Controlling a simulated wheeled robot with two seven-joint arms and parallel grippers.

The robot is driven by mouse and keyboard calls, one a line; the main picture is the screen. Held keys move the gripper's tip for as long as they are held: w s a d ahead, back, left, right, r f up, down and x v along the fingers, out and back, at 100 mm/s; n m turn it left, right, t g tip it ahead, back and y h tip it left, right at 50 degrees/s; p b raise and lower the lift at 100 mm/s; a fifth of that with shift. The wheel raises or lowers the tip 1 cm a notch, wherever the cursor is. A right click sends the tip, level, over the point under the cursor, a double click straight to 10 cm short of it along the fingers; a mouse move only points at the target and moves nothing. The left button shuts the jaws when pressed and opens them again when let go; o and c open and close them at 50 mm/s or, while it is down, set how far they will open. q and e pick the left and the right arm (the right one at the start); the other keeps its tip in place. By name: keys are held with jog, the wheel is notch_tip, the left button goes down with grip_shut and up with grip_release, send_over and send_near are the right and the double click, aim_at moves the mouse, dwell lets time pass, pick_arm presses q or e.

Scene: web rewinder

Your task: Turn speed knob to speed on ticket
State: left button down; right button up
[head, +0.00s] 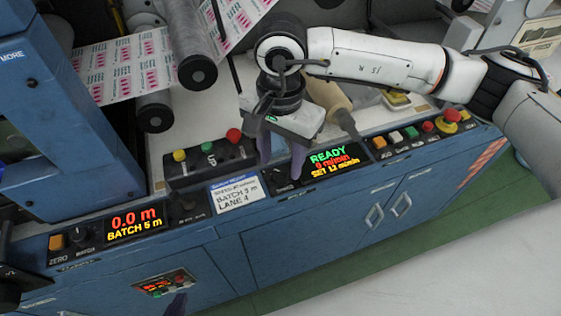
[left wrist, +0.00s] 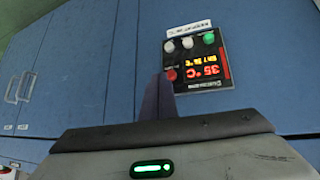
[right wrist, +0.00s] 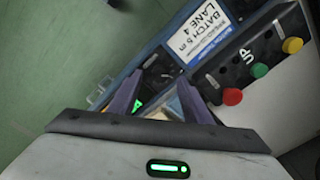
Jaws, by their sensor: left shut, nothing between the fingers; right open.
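The speed knob (head: 283,182) is a small dark knob on the blue console, left of the speed display (head: 329,162), partly hidden by my right gripper. The display reads READY, 0 m/min and a set value that looks like 12 or 13. The white ticket (head: 238,192) shows BATCH 5 m and LANE 4; its speed line is too small to read. It also shows in the right wrist view (right wrist: 200,38). My right gripper (head: 281,160) is open above the knob, fingers pointing down; contact is unclear. My left gripper (head: 177,304) is shut and empty, low before the cabinet.
A button box (head: 208,162) stands behind the ticket. Several buttons and a red emergency stop (head: 450,115) are at right. A 35 °C panel (left wrist: 197,62) faces my left gripper.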

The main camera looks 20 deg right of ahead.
aim_at(280, 171)
jog(key=shift+f, duration=1.4)
jog(key=c, duration=1.1)
jog(key=shift+o, duration=0.2)
jog(key=shift+f+m+b, duration=0.15)
jog(key=shift+m+b, duration=0.55)
jog(key=shift+b, duration=0.15)
jog(key=m+b, duration=0.2)
jog(key=shift+m, duration=0.3)
jog(key=shift+m+b, duration=0.5)
jog(key=shift+b, duration=0.1)
jog(key=shift+m, duration=0.3)
jog(key=shift+r, duration=0.2)
